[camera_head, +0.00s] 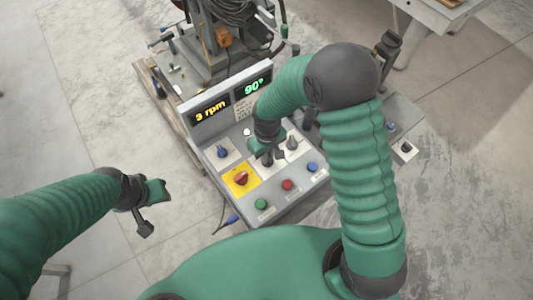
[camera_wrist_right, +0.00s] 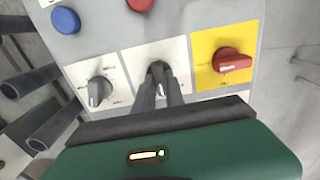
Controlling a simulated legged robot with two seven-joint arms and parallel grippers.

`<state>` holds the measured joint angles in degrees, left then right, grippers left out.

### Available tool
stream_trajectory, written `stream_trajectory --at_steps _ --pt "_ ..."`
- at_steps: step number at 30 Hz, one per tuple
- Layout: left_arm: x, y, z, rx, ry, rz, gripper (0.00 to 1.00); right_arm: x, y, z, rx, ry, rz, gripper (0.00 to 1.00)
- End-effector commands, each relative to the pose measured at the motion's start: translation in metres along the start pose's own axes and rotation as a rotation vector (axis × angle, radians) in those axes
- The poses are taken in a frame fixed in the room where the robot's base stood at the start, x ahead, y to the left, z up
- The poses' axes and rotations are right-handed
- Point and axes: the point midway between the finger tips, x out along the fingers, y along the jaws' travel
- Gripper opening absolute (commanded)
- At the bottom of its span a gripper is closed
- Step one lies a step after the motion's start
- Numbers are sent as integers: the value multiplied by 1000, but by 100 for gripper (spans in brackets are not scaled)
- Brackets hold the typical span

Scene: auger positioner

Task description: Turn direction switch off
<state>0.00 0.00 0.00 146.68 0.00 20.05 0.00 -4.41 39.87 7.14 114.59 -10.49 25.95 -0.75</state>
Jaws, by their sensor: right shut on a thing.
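A grey control box (camera_head: 215,182) stands in front of me with knobs and buttons on its sloped face. My right gripper (camera_head: 268,158) is over the middle knob in the row right of the yellow plate. In the right wrist view my right gripper (camera_wrist_right: 160,88) is shut on this dark middle switch (camera_wrist_right: 158,70) on its white plate. The fingers hide most of the switch, and I cannot read its labels. My left gripper (camera_head: 148,208) hangs in the air left of the box, apart from everything; its jaw opening is unclear.
A red switch on a yellow plate (camera_head: 241,180) and a grey knob (camera_head: 292,143) flank the held switch. Green (camera_head: 261,204), red (camera_head: 287,184) and blue (camera_head: 312,167) buttons lie nearer me. Displays (camera_head: 210,112) read 3 rpm and 90°. Machinery stands behind.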

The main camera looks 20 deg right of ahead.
Motion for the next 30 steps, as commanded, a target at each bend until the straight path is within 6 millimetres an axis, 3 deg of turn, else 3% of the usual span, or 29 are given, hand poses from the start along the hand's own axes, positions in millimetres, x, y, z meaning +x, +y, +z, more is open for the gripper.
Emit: stream_trajectory --at_steps 4,5,9,20,23,30 --pt "0 0 0 0 0 0 36 2 -1 5 1 -14 -2 0" --pt "0 0 0 0 0 0 36 2 -1 5 1 -14 -2 17" --pt "0 0 0 0 0 0 36 1 0 3 2 -10 -1 35" --pt "0 0 0 0 0 0 36 -3 0 0 3 -3 0 36" --pt "1 0 0 0 0 0 36 -18 1 -1 4 0 0 36" --pt "5 0 1 0 0 0 36 -86 1 -1 4 3 2 36"
